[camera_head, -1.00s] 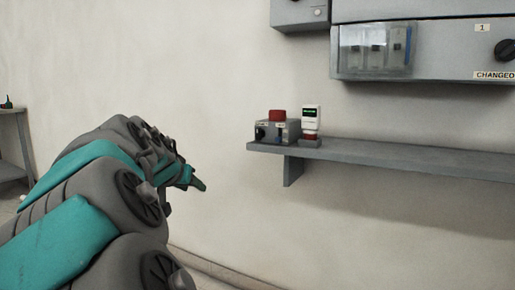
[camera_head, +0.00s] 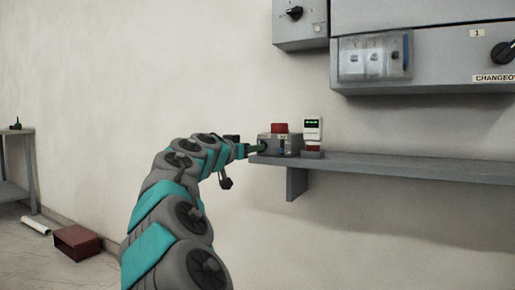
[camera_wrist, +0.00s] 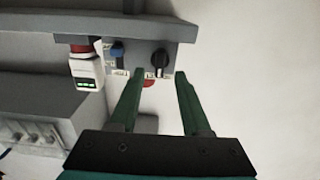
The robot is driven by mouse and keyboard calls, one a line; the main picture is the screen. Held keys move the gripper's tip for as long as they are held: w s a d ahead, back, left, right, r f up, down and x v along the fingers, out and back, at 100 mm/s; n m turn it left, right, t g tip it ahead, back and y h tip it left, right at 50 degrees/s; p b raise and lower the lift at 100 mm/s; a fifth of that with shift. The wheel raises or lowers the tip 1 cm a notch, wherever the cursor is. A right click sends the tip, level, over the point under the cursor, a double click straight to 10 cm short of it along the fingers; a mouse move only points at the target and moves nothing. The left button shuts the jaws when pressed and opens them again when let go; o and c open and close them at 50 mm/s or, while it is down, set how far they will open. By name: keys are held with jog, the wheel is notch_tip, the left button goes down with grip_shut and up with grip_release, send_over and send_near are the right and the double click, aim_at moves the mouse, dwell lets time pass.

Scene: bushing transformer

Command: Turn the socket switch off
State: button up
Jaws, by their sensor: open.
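A small grey socket box (camera_head: 291,142) with a red top (camera_head: 279,128) stands at the left end of the shelf. In the wrist view, which shows the scene upside down, its face (camera_wrist: 138,55) carries a black rotary knob (camera_wrist: 160,59) and a blue part (camera_wrist: 117,50). My gripper (camera_wrist: 160,73) is open, its two green fingers spread in front of the knob. The knob lies between the fingertips in the picture; contact cannot be told. In the head view my gripper (camera_head: 257,148) is at the box's left side, and the knob is hidden.
A white device with a green display (camera_head: 313,129) stands right of the box. The grey shelf (camera_head: 400,166) extends right. Above hang grey cabinets (camera_head: 440,55), one with a clear cover. A red box (camera_head: 77,242) lies on the floor at left.

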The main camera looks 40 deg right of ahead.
jog(key=shift+x, duration=1.75)
grip_shut()
